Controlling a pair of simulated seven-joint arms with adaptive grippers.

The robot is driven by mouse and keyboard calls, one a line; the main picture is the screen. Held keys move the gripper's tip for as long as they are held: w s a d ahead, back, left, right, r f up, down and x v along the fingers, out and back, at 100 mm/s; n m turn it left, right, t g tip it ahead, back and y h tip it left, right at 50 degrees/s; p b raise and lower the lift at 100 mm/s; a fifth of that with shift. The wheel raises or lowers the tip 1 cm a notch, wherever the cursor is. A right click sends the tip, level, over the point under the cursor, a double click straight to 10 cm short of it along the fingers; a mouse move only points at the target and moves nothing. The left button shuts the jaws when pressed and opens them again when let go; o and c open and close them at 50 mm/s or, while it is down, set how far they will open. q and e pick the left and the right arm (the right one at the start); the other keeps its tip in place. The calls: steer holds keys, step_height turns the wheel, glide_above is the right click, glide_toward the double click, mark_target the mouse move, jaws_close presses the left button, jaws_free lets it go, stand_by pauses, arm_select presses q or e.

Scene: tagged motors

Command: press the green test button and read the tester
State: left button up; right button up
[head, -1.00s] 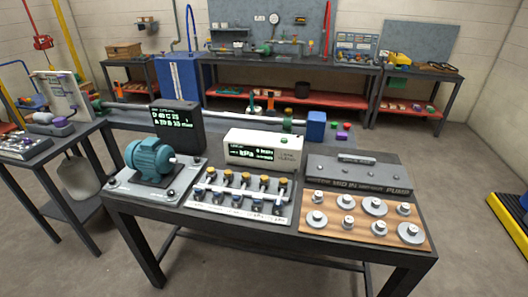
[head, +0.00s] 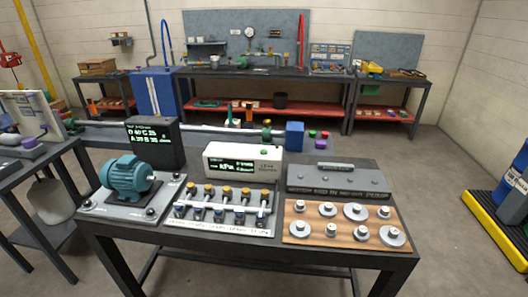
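The tester, a white box (head: 217,151) with a green-lit display showing "kPa", stands on the dark table. A small green button (head: 264,151) sits on its top right. A second, black box (head: 169,157) with green text on its screen stands to its left; the smaller text is too small to read. A teal motor (head: 128,178) rests on a grey base plate at the table's left. Neither of my grippers shows in the head view.
A manifold with yellow and blue knobs (head: 226,191) lies before the tester. A wooden board with metal discs (head: 345,238) and a grey block (head: 338,181) are at right. Table edges are crowded.

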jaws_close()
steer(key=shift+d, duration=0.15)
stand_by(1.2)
